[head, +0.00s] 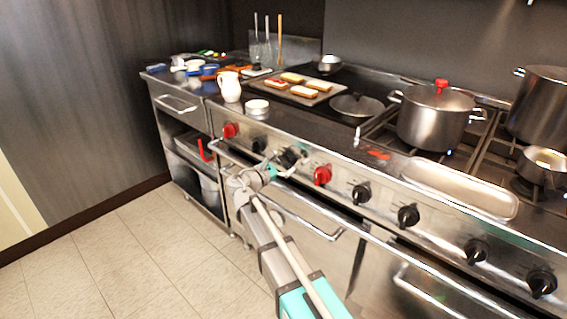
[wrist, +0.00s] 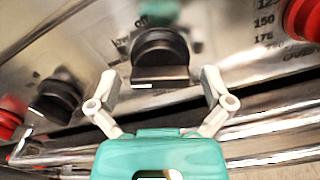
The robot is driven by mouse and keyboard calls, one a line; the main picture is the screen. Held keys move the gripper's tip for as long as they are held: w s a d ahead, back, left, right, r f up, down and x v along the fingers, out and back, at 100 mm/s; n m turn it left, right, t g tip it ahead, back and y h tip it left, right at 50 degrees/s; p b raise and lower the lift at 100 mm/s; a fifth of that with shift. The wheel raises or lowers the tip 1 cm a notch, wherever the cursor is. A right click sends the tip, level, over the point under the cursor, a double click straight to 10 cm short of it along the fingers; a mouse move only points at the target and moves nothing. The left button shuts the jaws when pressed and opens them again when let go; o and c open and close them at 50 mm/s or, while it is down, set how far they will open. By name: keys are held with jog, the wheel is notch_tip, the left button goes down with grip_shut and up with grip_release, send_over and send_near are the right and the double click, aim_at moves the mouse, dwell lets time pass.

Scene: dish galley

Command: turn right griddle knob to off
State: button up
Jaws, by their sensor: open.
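The right griddle knob (wrist: 160,55) is black and sits in the middle of the wrist view, with printed "off" and "low" marks above and left of it. In the head view it (head: 291,157) is partly hidden by my gripper. I cannot tell exactly where its pointer stands. My gripper (wrist: 160,82) is open, with one finger at each side of the knob's lower part in the picture; no contact is visible. In the head view my gripper (head: 276,166) is at the range's front panel. Another black knob (wrist: 57,98) is to the left.
A red knob (head: 322,175) is close on the right, and another red knob (head: 230,130) is at the far left. A front rail (head: 225,152) runs below the knobs. Sandwiches on a tray (head: 262,87) and a pot (head: 435,118) are on top. The floor at left is clear.

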jog(key=c, duration=1.1)
jog(key=shift+m, duration=0.3)
jog(key=m, duration=0.6)
jog(key=shift+a+r+m, duration=0.1)
jog(key=shift+m, duration=0.2)
jog(key=m, duration=0.6)
jog(key=shift+w+m, duration=0.1)
jog(key=shift+m, duration=0.3)
